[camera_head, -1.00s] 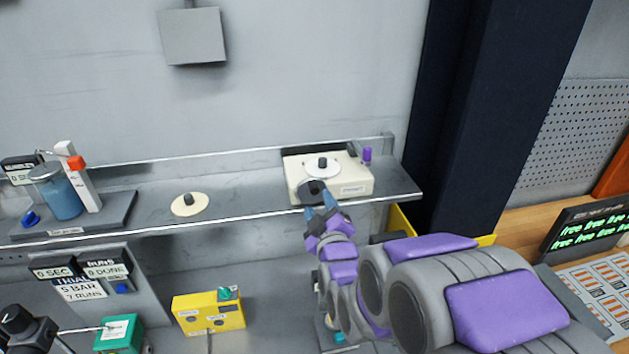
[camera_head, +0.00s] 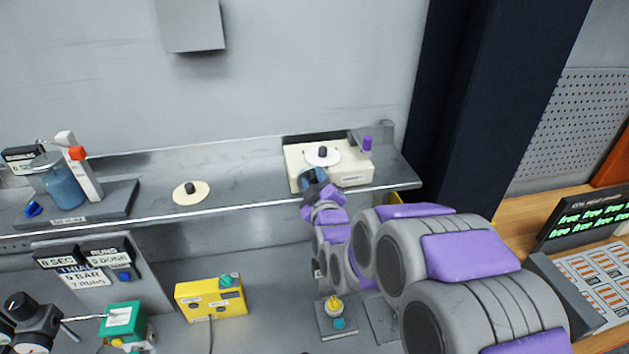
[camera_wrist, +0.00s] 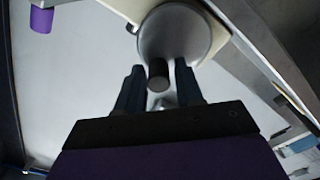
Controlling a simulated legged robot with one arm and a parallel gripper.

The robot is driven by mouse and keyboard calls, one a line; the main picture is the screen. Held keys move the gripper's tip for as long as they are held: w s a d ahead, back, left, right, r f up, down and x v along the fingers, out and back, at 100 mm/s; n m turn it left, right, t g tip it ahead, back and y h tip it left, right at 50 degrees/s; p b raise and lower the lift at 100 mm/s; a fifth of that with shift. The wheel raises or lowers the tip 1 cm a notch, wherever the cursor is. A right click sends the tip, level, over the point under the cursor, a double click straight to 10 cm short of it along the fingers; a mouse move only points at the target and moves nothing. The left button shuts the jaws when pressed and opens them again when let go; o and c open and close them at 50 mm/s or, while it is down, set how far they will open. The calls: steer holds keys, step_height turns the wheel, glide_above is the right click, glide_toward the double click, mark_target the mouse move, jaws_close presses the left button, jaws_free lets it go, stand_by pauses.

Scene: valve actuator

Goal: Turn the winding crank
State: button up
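A cream box (camera_head: 352,177) sits at the right end of the shelf. In the wrist view the winding crank shows as a round grey disc (camera_wrist: 178,35) on the box's side, with a dark cylindrical handle (camera_wrist: 158,74) standing out from it. My gripper (camera_head: 312,176) is at the box's front left and hides most of the crank in the head view. In the wrist view my gripper (camera_wrist: 159,84) is open, with its two dark fingers on either side of the handle. A gap shows beside the handle, so the fingers do not appear closed on it.
A white disc with a black knob (camera_head: 322,152) is on top of the box, and a purple knob (camera_head: 367,143) is at its right rear. A round cream dial (camera_head: 191,193) lies on the shelf to the left. A dark column (camera_head: 480,110) stands right of the shelf.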

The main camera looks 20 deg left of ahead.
jaws_close()
steer(key=shift+d+f+m+b, duration=0.1)
steer(key=shift+m+b, duration=0.2)
steer(key=shift+b, duration=0.05)
steer(key=shift+w+d+f+m+b, duration=0.25)
steer(key=shift+f+m+b, duration=0.6)
steer(key=shift+m+b, duration=2.6)
steer(key=shift+w+d+f+m+b, duration=0.2)
steer(key=shift+f+m+b, duration=1.05)
steer(key=shift+m, duration=3.95)
steer(key=shift+w+d+f+m+b, duration=0.1)
steer(key=shift+d+f+m+b, duration=0.3)
steer(key=shift+m+b, duration=3.25)
steer(key=shift+m+p, duration=0.75)
steer(key=shift+m, duration=0.05)
